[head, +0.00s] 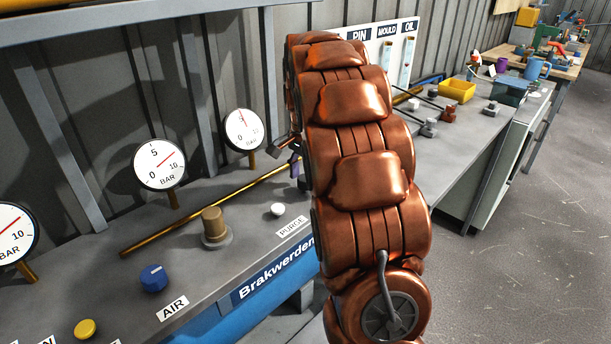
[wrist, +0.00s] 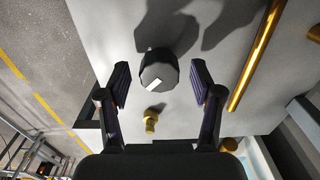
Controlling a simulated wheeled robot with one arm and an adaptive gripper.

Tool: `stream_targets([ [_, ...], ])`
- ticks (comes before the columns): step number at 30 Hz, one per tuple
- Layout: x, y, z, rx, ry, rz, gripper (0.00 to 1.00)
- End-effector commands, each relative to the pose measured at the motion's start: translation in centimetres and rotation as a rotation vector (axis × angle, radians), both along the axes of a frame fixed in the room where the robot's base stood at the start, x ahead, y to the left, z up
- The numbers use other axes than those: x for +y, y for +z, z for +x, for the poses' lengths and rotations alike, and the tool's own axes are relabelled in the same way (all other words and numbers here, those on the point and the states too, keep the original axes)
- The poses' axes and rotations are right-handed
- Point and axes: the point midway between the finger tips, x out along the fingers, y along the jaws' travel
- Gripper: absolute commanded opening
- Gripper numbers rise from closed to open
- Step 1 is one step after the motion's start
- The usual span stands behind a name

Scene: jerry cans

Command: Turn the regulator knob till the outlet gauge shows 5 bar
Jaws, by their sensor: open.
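My gripper (wrist: 160,84) is open in the wrist view, with one dark finger on each side of a dark faceted knob (wrist: 158,72) with a white mark. Gaps show between both fingers and the knob. In the head view my arm hides this knob and most of the gripper. A round gauge (head: 243,130) just left of my arm has its red needle pointing up and slightly left. Another gauge (head: 160,165) reads past 5, its needle up and right. A third gauge (head: 12,233) is cut by the left edge. I cannot tell which is the outlet gauge.
A blue knob (head: 154,278) by the AIR label, a tan knob (head: 215,228), a white button (head: 277,209) by PURGE and a yellow button (head: 85,329) stand on the grey bench. A brass pipe (head: 200,215) runs along it. A brass fitting (wrist: 151,120) is near the dark knob.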

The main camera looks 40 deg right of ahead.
Motion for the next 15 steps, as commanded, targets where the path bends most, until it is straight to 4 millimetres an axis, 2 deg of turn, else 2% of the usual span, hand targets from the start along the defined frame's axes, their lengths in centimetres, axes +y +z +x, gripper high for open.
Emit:
stream_targets([
  [7,0.0,0.7,0.0,-0.001,0.000,0.000,0.65],
  [15,0.0,4.5,0.1,-0.003,0.000,-0.001,0.65],
])
